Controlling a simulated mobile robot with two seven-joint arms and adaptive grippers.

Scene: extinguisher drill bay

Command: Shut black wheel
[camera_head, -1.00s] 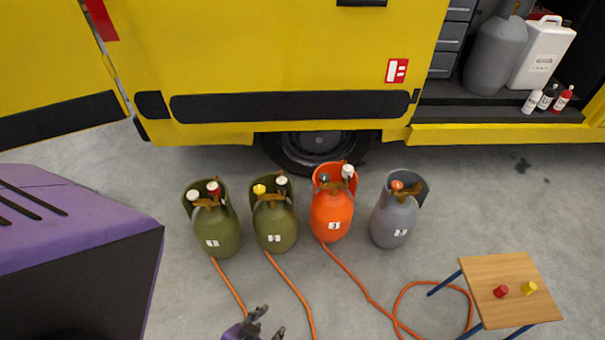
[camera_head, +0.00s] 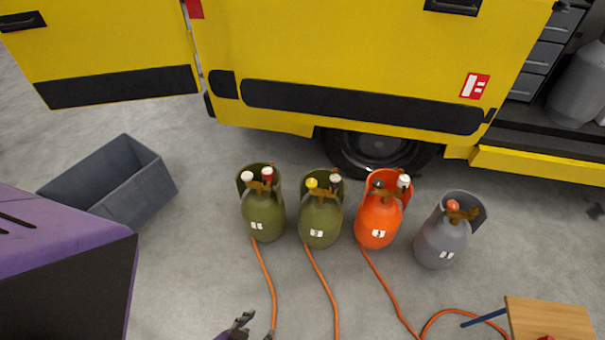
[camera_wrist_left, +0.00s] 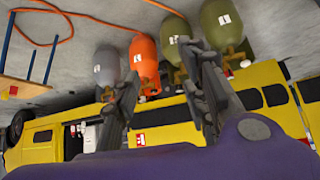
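Several gas cylinders stand upright in a row on the floor: an olive one (camera_head: 263,215), another olive one (camera_head: 319,222), an orange one (camera_head: 377,225) and a grey one (camera_head: 434,243). Small coloured handwheels sit on their brown valves, including red, white, yellow and orange ones. My right gripper is not in view.
Orange hoses (camera_head: 322,285) run along the floor from the cylinders. A yellow truck (camera_head: 330,60) stands behind them. An open grey bin (camera_head: 150,205) lies left, beside a purple and black body (camera_head: 60,270). A wooden-topped stool (camera_head: 548,322) is at lower right.

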